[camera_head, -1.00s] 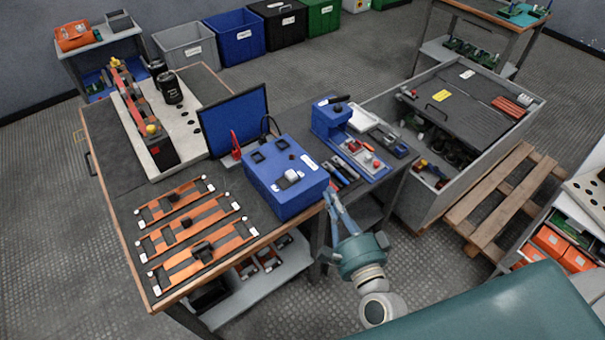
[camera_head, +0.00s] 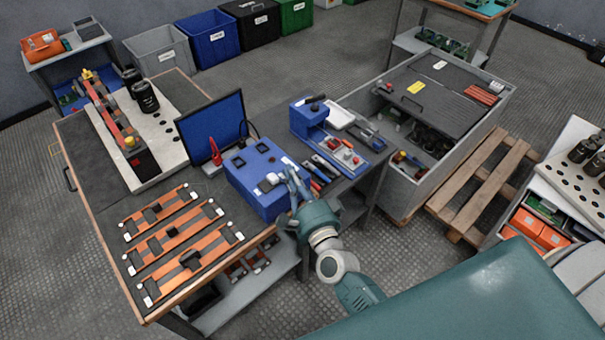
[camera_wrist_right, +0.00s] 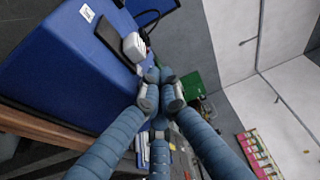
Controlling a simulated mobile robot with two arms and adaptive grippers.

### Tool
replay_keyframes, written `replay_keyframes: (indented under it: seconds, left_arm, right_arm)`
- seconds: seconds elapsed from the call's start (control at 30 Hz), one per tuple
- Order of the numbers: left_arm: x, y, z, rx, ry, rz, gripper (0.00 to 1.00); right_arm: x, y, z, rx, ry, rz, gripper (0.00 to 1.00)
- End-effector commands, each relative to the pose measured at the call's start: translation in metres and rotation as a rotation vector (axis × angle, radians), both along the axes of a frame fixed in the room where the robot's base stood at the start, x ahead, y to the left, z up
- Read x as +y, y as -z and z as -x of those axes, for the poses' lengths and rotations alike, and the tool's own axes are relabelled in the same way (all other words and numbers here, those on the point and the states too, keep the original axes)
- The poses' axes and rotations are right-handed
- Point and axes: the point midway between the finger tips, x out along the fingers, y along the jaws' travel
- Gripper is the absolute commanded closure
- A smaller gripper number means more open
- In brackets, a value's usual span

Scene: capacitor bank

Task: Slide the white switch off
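My right gripper (camera_head: 288,174) is just right of the switch, at the box's edge. In the wrist view its fingertips (camera_wrist_right: 160,78) are drawn together with nothing seen between them. They lie just below the switch in that picture; whether they touch it I cannot tell. My left gripper is not in view.
A dark blue monitor panel (camera_head: 211,130) stands behind the box. A blue fixture (camera_head: 311,115) and several hand tools (camera_head: 322,170) lie to the right. Copper busbar assemblies (camera_head: 160,222) lie at the front left. A grey crate (camera_head: 415,175) stands further right.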

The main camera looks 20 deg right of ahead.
Motion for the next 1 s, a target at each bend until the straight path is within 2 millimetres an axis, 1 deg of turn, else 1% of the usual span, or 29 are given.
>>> replay_keyframes:
  seconds: [0.1,0.2,0.57,0.8,1.0]
  left_arm:
    - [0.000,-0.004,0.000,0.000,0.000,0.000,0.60]
    - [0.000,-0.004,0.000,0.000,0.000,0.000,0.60]
    - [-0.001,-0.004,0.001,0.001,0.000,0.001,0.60]
    - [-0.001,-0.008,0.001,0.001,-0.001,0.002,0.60]
    - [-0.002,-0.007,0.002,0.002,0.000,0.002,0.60]
  right_arm:
    - [0.010,-0.002,0.004,-0.002,0.001,-0.001,1.00]
    - [0.013,-0.001,0.005,-0.002,0.001,0.000,1.00]
    - [0.015,-0.001,0.006,-0.002,0.001,0.000,1.00]
    - [0.041,-0.001,0.015,-0.001,-0.001,-0.002,1.00]
    - [0.043,-0.001,0.015,-0.002,-0.003,0.000,1.00]
